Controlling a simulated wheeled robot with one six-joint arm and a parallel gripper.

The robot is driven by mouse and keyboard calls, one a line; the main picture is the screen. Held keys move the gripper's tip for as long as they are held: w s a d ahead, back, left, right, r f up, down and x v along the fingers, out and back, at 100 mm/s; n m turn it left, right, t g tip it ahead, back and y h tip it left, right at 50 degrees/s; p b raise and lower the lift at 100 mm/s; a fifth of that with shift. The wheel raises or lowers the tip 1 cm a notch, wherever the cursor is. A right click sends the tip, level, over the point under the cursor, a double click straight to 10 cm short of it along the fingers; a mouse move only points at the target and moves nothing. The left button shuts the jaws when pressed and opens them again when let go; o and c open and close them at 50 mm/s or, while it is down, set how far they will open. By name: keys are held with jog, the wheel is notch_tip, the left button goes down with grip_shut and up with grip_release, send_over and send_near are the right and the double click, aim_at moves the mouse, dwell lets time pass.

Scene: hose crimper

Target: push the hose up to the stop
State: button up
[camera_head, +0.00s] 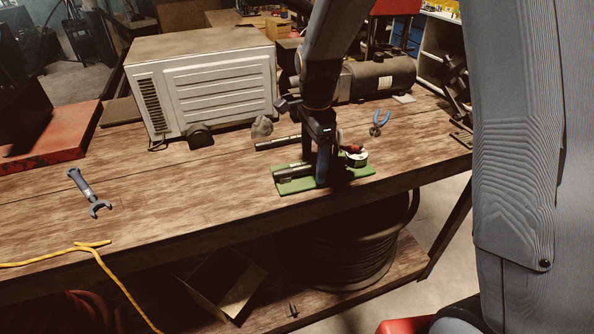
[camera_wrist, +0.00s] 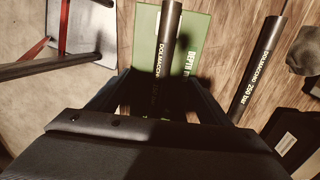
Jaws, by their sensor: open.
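My gripper (camera_head: 322,178) is open and points down over the green board (camera_head: 355,178) near the front edge of the bench. A black hose (camera_head: 298,171) lies along the board and runs in under the gripper from the left. In the wrist view the hose (camera_wrist: 168,40) passes down between the spread fingers, with room on both sides. The board (camera_wrist: 198,30) shows printed lettering beside it. A white and dark round part (camera_head: 355,158) with a red piece sits at the board's right end. The stop and the hose's far end are hidden by the gripper.
A second black hose (camera_head: 277,143) lies on the bench behind the board. It shows right of the gripper in the wrist view (camera_wrist: 262,62). Blue-handled pliers (camera_head: 380,122), a grey rock-like lump (camera_head: 262,127) and a white metal housing (camera_head: 203,85) stand around.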

jog(key=shift+r+p, duration=3.15)
jog(key=shift+r, duration=1.2)
jog(key=s+d+f+n+b, duration=0.4)
jog(key=s+d+n, duration=0.1)
jog(key=s+n, duration=0.2)
jog(key=s+d+f+n+t+b, duration=0.1)
jog(key=s+d+f+n+b, duration=0.3)
jog(key=s+n, duration=0.4)
jog(key=shift+s+d+f+b, duration=0.4)
jog(key=shift+s+d+b, duration=0.2)
jog(key=shift+s+b, duration=0.15)
